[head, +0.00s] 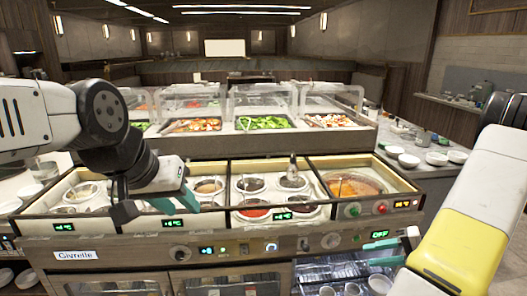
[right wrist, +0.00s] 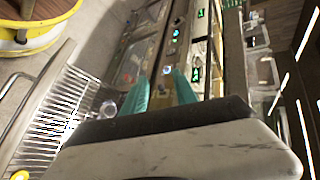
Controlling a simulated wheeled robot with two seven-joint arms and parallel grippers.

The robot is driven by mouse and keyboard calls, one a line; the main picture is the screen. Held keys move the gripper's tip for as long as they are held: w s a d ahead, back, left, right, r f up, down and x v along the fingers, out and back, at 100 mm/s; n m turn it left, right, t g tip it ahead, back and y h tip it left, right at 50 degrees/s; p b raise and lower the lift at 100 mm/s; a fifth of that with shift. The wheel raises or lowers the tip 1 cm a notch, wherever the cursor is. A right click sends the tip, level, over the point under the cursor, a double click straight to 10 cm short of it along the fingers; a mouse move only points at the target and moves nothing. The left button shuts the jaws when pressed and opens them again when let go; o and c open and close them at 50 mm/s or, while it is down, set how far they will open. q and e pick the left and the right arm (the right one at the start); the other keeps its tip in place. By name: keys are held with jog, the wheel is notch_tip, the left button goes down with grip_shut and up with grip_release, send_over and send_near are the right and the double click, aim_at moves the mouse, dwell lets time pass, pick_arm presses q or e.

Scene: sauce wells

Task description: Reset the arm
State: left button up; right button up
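My left gripper (head: 175,203) hangs over the front edge of the sauce counter (head: 290,240) at the left, pointing down. Its two teal fingers look slightly apart with nothing seen between them. My right gripper (head: 382,253) is at the right, in front of the counter's control panel, pointing left. In the right wrist view, the two teal fingers of my right gripper (right wrist: 160,90) stand apart and empty, with the counter front beyond them.
Round sauce wells (head: 252,184) and a wide orange-brown well (head: 352,186) sit in the counter top. Clear-covered food trays (head: 262,122) stand behind. White bowls (head: 408,160) are on the right side counter. A wire rack (right wrist: 60,110) shows at the wrist view's left.

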jog(key=s+a+r+n+h, duration=0.3)
jog(key=s+a+r+h, duration=0.1)
jog(key=a+r, duration=0.6)
jog(key=s+a+r+n+t+h, duration=0.1)
jog(key=s+a+r+n+h, duration=0.3)
jog(key=a+r, duration=0.6)
notch_tip(320, 180, up, 6)
jog(key=shift+s+r+h, duration=0.1)
jog(key=shift+s+h, duration=0.4)
jog(key=shift+s, duration=0.75)
jog(key=shift+d, duration=0.1)
